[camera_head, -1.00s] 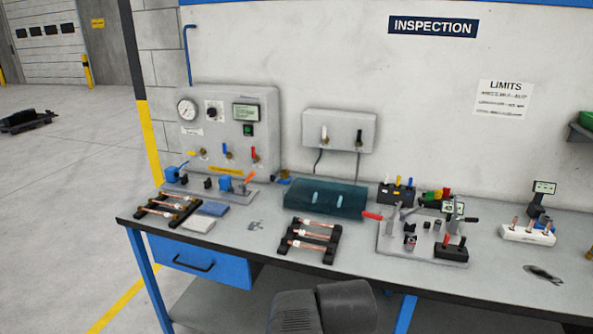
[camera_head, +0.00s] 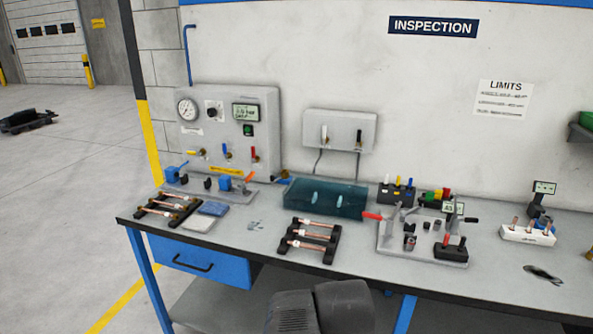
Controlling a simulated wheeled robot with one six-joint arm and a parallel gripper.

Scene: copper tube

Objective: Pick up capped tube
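Copper tubes lie across two black racks on the bench. The middle rack (camera_head: 330,252) holds several tubes one behind another, including a front tube (camera_head: 308,246) and a rear tube (camera_head: 314,222). The left rack (camera_head: 193,207) holds more copper tubes (camera_head: 160,210). Pale pieces show on some tubes, but they are too small to tell which tube is capped. My gripper is not in view. A dark grey part of my arm shows at the bottom middle, below the bench's front edge and apart from the racks.
A teal tank (camera_head: 325,199) stands behind the middle rack. A grey fixture plate (camera_head: 395,250) with clamps stands to its right, and a white block (camera_head: 528,236) with tubes stands farther right. A gauge panel (camera_head: 228,130) rises at the back left. Bare bench (camera_head: 255,245) lies between the racks.

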